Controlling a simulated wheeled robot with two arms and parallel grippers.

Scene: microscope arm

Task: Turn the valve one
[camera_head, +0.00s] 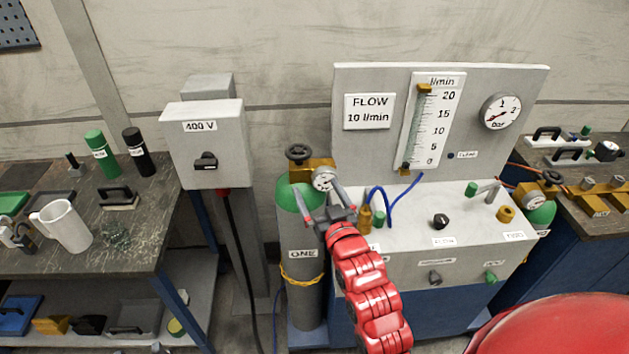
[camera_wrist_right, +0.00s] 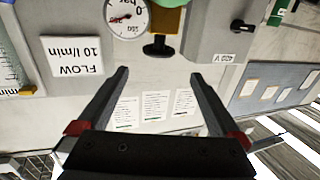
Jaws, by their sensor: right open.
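The gas cylinder labelled ONE (camera_head: 301,254) stands upright, grey with a green shoulder. On top is a brass valve body (camera_head: 311,168) with a dark handwheel (camera_head: 299,152) and a round gauge (camera_head: 324,178). My right gripper (camera_head: 321,191) is open and empty in front of the cylinder's top, its fingers pointing toward the valve. In the upside-down right wrist view, the dark handwheel (camera_wrist_right: 158,48) shows between and beyond the fingertips (camera_wrist_right: 158,74), apart from them. The gauge (camera_wrist_right: 127,17) is beside it, its needle off zero. My left gripper is not in view.
A flow panel (camera_head: 380,150) with a column scale and dial rises behind a grey console (camera_head: 410,265). A 400 V switch box (camera_head: 205,140) stands left of the cylinder. Workbenches flank both sides; a second green cylinder (camera_head: 541,214) with brass valve is at right.

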